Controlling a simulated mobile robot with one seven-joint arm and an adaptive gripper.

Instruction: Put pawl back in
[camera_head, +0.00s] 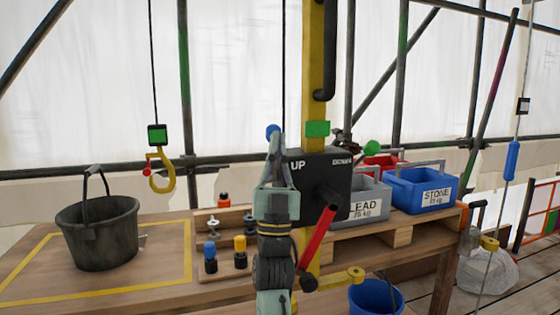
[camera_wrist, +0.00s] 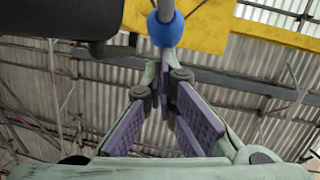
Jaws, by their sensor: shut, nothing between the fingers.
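The dark winch box (camera_head: 318,180) marked UP is mounted on the yellow post (camera_head: 313,70). A blue ball knob (camera_head: 272,131) shows at its upper left; I cannot tell for sure that it belongs to the pawl. My gripper (camera_head: 278,148) is upright at the box's left side, just below the knob. In the wrist view the blue ball (camera_wrist: 165,28) is just beyond the shut, empty fingers (camera_wrist: 168,78). I cannot tell whether they touch it. My arm hides part of the box's left side. A green ball knob (camera_head: 371,148) shows at the upper right.
The red-gripped crank (camera_head: 317,235) sticks out in front of the box, close to my arm. Grey LEAD (camera_head: 367,190) and blue STONE (camera_head: 418,188) bins stand right.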

